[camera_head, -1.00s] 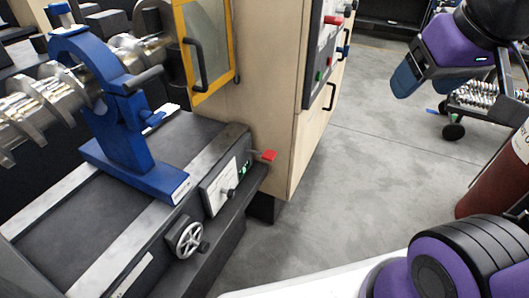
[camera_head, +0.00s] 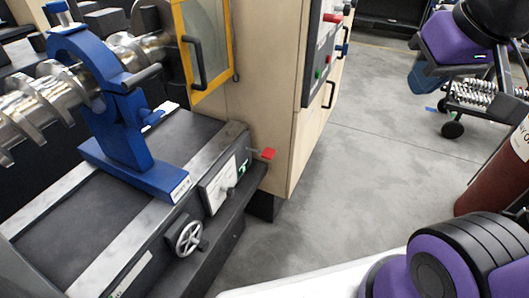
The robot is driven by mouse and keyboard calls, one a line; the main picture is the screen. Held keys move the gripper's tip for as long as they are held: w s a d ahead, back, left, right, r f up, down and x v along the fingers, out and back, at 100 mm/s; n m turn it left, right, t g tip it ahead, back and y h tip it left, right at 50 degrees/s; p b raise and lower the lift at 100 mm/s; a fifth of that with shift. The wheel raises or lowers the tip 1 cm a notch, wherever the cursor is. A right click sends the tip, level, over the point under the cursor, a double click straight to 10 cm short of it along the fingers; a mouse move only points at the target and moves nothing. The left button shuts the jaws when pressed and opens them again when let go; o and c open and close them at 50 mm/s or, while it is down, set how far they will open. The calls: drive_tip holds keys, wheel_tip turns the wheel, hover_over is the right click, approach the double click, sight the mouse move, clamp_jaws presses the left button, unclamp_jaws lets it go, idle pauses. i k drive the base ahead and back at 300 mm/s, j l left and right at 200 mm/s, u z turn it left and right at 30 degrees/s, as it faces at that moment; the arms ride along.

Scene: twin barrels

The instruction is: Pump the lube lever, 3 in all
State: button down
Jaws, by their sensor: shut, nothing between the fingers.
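A small lever with a red tip (camera_head: 266,153) sticks out from the end of the machine bed, beside the wooden cabinet. It looks like the lube lever, but no label on it can be read. Next to it is a white panel (camera_head: 217,191) with a dark knob and a small green mark. A handwheel (camera_head: 188,238) sits lower on the same side. My gripper is not in view. Purple and black links of my arm show at the upper right and lower right, apart from the lever.
A wooden cabinet (camera_head: 262,90) with a yellow-framed door (camera_head: 205,45) stands behind. A red cylinder (camera_head: 495,180) and a wheeled rack (camera_head: 480,98) are at right. The grey floor (camera_head: 350,185) between is clear.

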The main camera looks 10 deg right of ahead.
sight(269, 153)
drive_tip(key=u, duration=0.55)
drive_tip(key=i+l+u, duration=0.1)
drive_tip(key=l+u, duration=0.25)
drive_tip(key=u, duration=0.15)
drive_tip(key=l+u, duration=0.3)
drive_tip(key=u, duration=0.15)
drive_tip(key=l+u, duration=0.35)
drive_tip(key=u, duration=0.15)
drive_tip(key=k+l, duration=0.1)
drive_tip(key=l, duration=0.3)
drive_tip(key=k+l+u, duration=0.1)
drive_tip(key=l, duration=0.3)
drive_tip(key=k+l+u, duration=0.1)
drive_tip(key=l, duration=0.25)
